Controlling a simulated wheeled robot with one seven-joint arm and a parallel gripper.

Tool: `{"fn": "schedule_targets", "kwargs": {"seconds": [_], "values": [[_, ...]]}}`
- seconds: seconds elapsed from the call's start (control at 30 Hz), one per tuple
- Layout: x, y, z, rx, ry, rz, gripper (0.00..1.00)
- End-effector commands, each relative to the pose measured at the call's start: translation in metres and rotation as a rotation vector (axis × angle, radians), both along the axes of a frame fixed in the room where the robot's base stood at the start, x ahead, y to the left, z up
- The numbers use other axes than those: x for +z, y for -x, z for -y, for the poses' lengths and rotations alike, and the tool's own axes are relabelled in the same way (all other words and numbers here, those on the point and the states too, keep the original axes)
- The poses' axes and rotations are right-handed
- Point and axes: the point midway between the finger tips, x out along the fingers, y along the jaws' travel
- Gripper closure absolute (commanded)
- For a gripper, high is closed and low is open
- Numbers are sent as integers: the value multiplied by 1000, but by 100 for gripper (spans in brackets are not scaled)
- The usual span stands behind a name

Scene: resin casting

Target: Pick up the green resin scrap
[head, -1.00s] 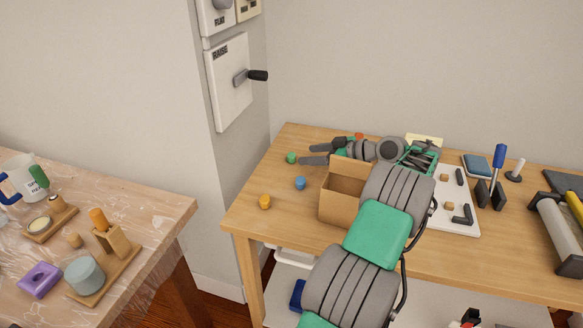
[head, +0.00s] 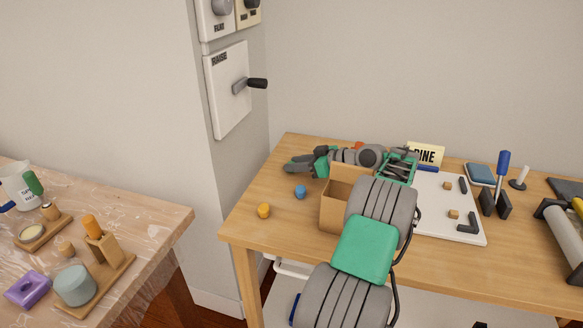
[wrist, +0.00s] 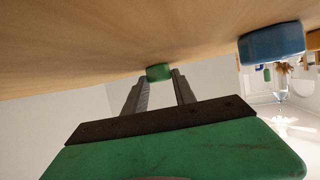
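The green resin scrap (wrist: 159,72) is a small rounded piece on the wooden bench (wrist: 60,50), seen in the wrist view. It sits at the tips of my gripper (wrist: 161,75), in line with the gap between the two grey fingers. The fingers stand apart; I cannot tell whether either touches the scrap. In the head view my gripper (head: 290,165) is low over the bench's back left part, and the green scrap is hidden there behind it.
An open cardboard box (head: 333,212) stands beside my arm.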

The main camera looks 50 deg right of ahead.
Motion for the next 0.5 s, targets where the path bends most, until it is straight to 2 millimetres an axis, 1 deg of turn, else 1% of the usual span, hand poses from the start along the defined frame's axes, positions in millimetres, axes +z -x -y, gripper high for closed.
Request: {"fn": "schedule_targets", "kwargs": {"seconds": [0.03, 0.07, 0.33, 0.5], "values": [[0, 0, 0, 0, 0, 0, 74], [0, 0, 0, 0, 0, 0, 77], [0, 0, 0, 0, 0, 0, 99], [0, 0, 0, 0, 0, 0, 100]]}}
